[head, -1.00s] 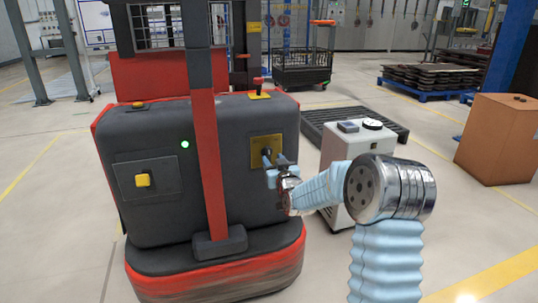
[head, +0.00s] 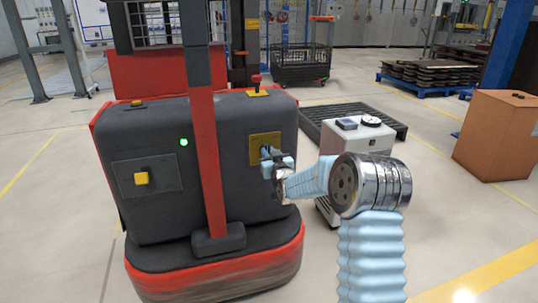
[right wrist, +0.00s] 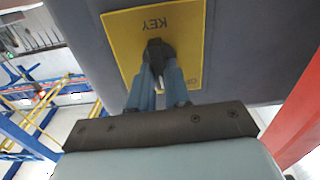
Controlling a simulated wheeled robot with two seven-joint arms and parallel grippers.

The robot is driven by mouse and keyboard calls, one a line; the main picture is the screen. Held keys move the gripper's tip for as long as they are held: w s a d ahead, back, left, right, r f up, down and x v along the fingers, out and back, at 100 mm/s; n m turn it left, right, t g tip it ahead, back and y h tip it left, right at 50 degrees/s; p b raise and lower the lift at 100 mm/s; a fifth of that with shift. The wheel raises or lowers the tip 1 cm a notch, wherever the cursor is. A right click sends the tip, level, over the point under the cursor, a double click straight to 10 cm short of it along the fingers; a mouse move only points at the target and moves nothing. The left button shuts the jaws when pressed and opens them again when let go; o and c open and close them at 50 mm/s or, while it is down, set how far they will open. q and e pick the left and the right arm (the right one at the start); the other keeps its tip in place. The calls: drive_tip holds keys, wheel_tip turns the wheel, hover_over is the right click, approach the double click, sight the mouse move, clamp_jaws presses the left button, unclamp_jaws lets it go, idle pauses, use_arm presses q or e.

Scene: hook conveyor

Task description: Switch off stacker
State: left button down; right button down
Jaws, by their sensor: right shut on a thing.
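The stacker (head: 140,210) is a dark grey and red machine at the left of the head view, with a green light (head: 184,142) lit on its face. A yellow plate (head: 257,147) is on the right part of its face; in the right wrist view the plate (right wrist: 125,40) reads KEY, upside down. My right gripper (head: 266,154) is at this plate. In the right wrist view its fingers (right wrist: 158,80) are shut on a small black key (right wrist: 155,50) at the plate's middle. The key's lower part is hidden between the fingers. My left gripper is not in view.
A red mast post (head: 207,150) stands in front of the stacker's face, left of my right gripper. A white cabinet (head: 352,148) stands close behind my right arm. A brown box (head: 495,140) is at the right. Floor at the front right is clear.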

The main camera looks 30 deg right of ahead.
drive_tip(key=shift+a+f+n+b, duration=0.1)
drive_tip(key=shift+a+n+b, duration=0.05)
drive_tip(key=shift+n+b, duration=3.6)
drive_tip(key=c, duration=1.1)
unclamp_jaws()
